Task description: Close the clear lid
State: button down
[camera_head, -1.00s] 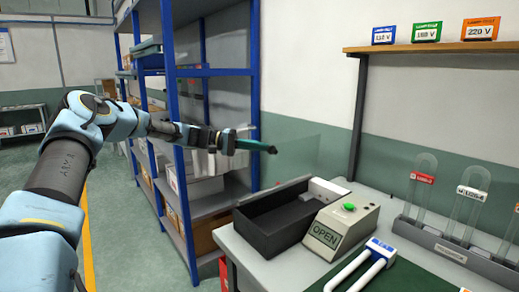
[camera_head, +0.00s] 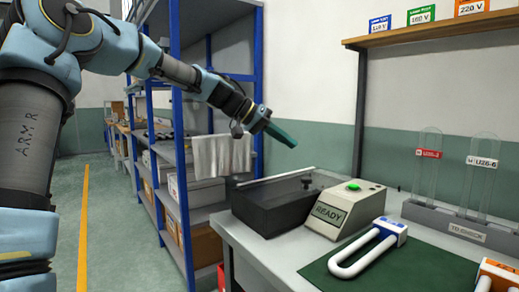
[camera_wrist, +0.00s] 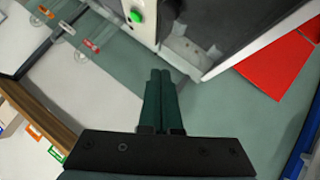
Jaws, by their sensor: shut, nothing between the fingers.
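The sealing machine has a dark open-topped box (camera_head: 270,213) beside a beige control unit (camera_head: 345,208) with a green button, and its display reads READY. The clear lid (camera_head: 285,187) now appears to lie flat over the box, with a small dark knob near its right end. Its transparent surface is hard to make out, and no upright pane shows. My gripper (camera_head: 290,140) is shut and empty, above and behind the box, apart from it. In the wrist view its dark green fingers (camera_wrist: 162,75) are together, with the green button (camera_wrist: 136,15) beyond them.
A white U-shaped tube (camera_head: 360,255) lies on the green mat (camera_head: 420,268) in front. A rack (camera_head: 450,225) with clear tubes stands at the right. Blue shelving (camera_head: 178,130) stands at the left, and a wooden shelf (camera_head: 420,36) with labelled blocks hangs above.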

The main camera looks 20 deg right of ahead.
aim_at(309, 178)
jog(key=s+f+t+b, duration=0.1)
jog(key=b, duration=0.1)
jog(key=s+f+m+t+b, duration=0.1)
jog(key=s+f+b, duration=0.1)
jog(key=b, duration=0.1)
jog(key=s+d+f+m+t+y+b, duration=0.1)
jog(key=s+f+b, duration=0.1)
jog(key=b, duration=0.1)
jog(key=shift+f+t, duration=0.15)
jog(key=shift+t, duration=0.15)
jog(key=s+f+m+t+b, duration=0.1)
jog(key=f+b, duration=0.1)
jog(key=b, duration=0.1)
jog(key=shift+s+d+t, duration=0.1)
jog(key=shift+t, duration=0.2)
jog(key=shift+y, duration=0.3)
jog(key=shift+r, duration=0.1)
